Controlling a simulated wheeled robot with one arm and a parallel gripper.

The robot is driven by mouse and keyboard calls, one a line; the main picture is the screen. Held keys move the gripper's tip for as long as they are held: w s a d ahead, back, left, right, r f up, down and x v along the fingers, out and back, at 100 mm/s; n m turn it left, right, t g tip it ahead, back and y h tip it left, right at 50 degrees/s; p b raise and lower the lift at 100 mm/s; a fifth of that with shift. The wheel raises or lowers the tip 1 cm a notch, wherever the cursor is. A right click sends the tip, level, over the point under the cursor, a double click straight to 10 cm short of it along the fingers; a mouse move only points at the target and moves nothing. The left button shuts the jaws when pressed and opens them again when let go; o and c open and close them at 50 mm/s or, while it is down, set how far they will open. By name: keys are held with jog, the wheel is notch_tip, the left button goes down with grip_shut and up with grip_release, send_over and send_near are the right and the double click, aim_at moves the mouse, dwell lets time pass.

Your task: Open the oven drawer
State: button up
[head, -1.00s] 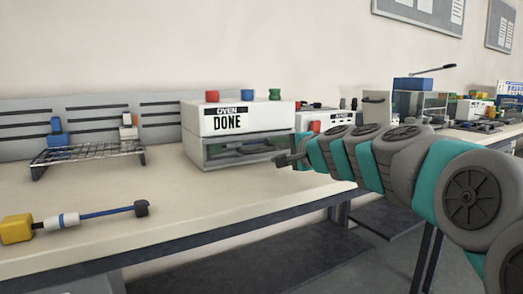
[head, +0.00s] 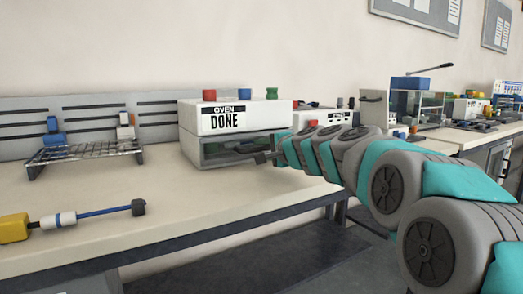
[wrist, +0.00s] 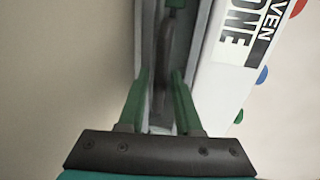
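The white oven (head: 240,118), labelled OVEN and DONE, stands on the bench; its side and label also show in the wrist view (wrist: 232,65). Its drawer (head: 215,153) is the lower part, with a dark recessed front and a grey handle bar (wrist: 165,50). The drawer looks shut. My gripper (head: 262,157) is at the right part of the drawer front. In the wrist view my gripper (wrist: 158,76) has its two green fingers apart, one on each side of the handle bar. I cannot tell whether they touch it. The handle's near end is partly hidden between the fingers.
A wire rack (head: 85,152) stands on the bench left of the oven. A yellow-handled tool (head: 75,219) lies at the front left. The bench top (head: 150,200) before the oven is clear. Other equipment (head: 420,105) stands at the right.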

grip_shut()
dwell(1.1)
